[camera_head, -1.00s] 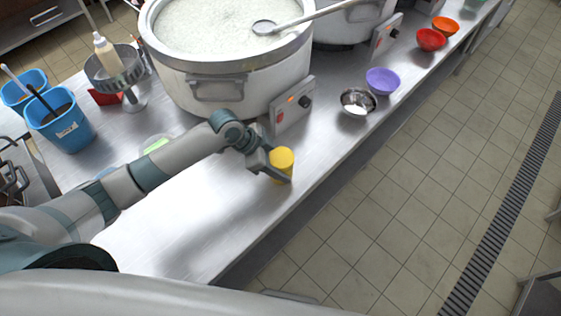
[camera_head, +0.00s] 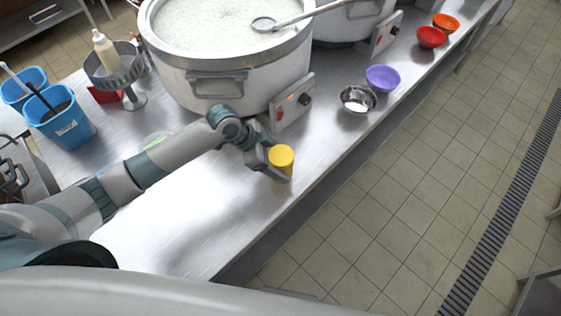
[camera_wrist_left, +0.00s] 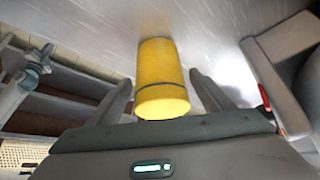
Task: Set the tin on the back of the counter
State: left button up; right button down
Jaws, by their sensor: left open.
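The yellow tin (camera_head: 281,158) stands upright on the steel counter (camera_head: 170,226), close to its front edge. My left gripper (camera_head: 272,168) is at the tin, low over the counter. In the left wrist view the tin (camera_wrist_left: 161,80) sits between the two fingers of the left gripper (camera_wrist_left: 162,92). The fingers are open, with a gap on both sides of the tin. A dark line crosses the tin near its end. My right gripper is not in view.
A big pot of congee (camera_head: 228,70) with a control box (camera_head: 292,103) stands behind the gripper. A metal bowl (camera_head: 358,99) and purple bowl (camera_head: 383,78) are to the right. Blue tubs (camera_head: 64,124) stand at the left. The counter's near left part is clear.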

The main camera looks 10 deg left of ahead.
pick_arm(q)
jog(key=b+v, duration=0.2)
jog(key=v, duration=0.8)
jog(key=shift+a+b, duration=0.1)
jog(key=shift+b, duration=0.25)
jog(key=shift+s+a+r, duration=0.1)
jog(key=shift+a+r, duration=0.15)
jog(key=shift+r, duration=0.35)
jog(key=shift+d+f, duration=0.1)
